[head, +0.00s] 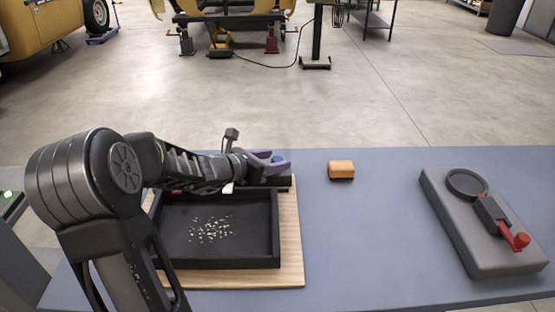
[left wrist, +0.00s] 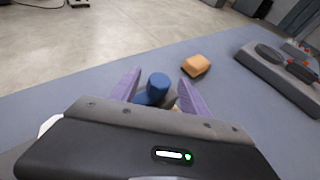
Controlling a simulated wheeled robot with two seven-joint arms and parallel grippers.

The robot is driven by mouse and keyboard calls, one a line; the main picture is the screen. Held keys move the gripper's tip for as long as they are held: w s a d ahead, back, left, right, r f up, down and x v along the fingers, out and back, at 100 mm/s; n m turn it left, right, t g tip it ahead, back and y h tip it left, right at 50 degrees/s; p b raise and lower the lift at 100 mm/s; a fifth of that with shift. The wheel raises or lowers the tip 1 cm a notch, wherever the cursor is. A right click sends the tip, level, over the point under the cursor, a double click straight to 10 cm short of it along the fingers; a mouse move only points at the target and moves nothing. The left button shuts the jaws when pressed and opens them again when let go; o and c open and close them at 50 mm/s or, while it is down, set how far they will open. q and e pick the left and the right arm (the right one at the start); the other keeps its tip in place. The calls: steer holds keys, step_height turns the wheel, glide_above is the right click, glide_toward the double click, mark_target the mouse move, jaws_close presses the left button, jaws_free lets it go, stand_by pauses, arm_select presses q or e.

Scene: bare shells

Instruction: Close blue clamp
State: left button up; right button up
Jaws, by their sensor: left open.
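A blue part of the clamp (left wrist: 158,86) shows in the left wrist view as a rounded knob between my fingers, with more blue at its lower left. In the head view only a small blue bit (head: 277,158) shows, at the far end of the black tray; the gripper hides most of the rest. My left gripper (head: 283,160) is open, its purple fingers on either side of the blue part. The fingers also show in the left wrist view (left wrist: 160,92). Whether they touch the blue part cannot be told. My right gripper is not in view.
A black tray (head: 274,226) with small pale bits lies on a wooden board (head: 292,237). An orange block (head: 341,169) sits right of the gripper. A grey base (head: 468,235) with a black ring and red-handled clamp (head: 514,236) lies far right. The blue-grey table between is clear.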

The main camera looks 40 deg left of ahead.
arm_select(q)
steer(key=shift+x, duration=1)
steer(key=shift+c, duration=0.4)
jaws_close()
